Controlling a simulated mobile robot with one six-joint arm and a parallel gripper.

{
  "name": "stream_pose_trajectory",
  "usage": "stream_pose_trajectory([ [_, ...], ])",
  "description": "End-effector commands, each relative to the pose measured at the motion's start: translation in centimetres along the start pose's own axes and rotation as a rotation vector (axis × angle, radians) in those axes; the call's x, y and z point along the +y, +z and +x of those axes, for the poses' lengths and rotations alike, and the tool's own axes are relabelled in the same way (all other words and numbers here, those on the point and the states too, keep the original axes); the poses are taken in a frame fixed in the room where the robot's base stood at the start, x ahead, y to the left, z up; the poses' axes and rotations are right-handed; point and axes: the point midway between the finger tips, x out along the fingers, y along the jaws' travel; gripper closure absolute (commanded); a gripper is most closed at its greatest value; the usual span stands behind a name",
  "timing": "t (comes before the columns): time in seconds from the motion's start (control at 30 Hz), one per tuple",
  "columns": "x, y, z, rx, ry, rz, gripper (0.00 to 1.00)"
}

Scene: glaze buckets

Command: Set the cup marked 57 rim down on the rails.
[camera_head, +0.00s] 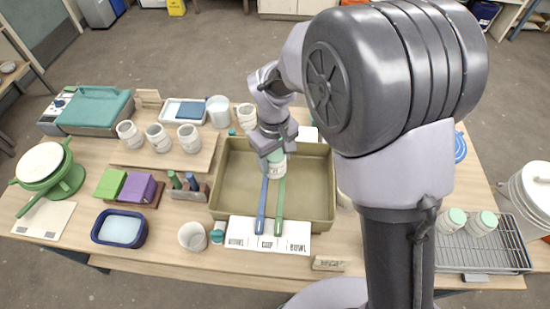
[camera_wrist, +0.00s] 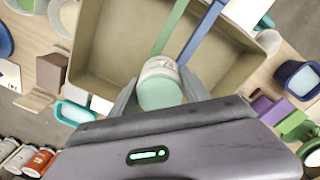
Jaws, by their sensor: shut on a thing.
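A white cup (camera_head: 277,170) with a pale green end and a dark mark too small to read is held by my gripper (camera_head: 275,150). The green end is uppermost, and its other end points down toward the tan basin. In the wrist view the cup (camera_wrist: 160,82) sits between both fingers, green end toward the camera. The blue rail (camera_head: 262,205) and green rail (camera_head: 280,207) lie side by side across the basin (camera_head: 322,200). The cup is above their far part; I cannot tell whether it touches them. The rails also show in the wrist view, blue (camera_wrist: 203,35) and green (camera_wrist: 174,25).
A lettered card (camera_head: 268,236) lies under the rails' near ends. Several white cups (camera_head: 158,137) stand on a board at left. Two green-ended cups (camera_head: 482,222) stand on a wire rack (camera_head: 500,255) at right. A white beaker (camera_head: 193,237) stands left of the card.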

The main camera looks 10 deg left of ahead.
Motion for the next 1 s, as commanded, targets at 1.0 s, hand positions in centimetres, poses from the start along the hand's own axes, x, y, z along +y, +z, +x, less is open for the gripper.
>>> stream_pose_trajectory([
  [1.0,0.0,0.0,1.0,0.000,0.000,0.000,0.93],
])
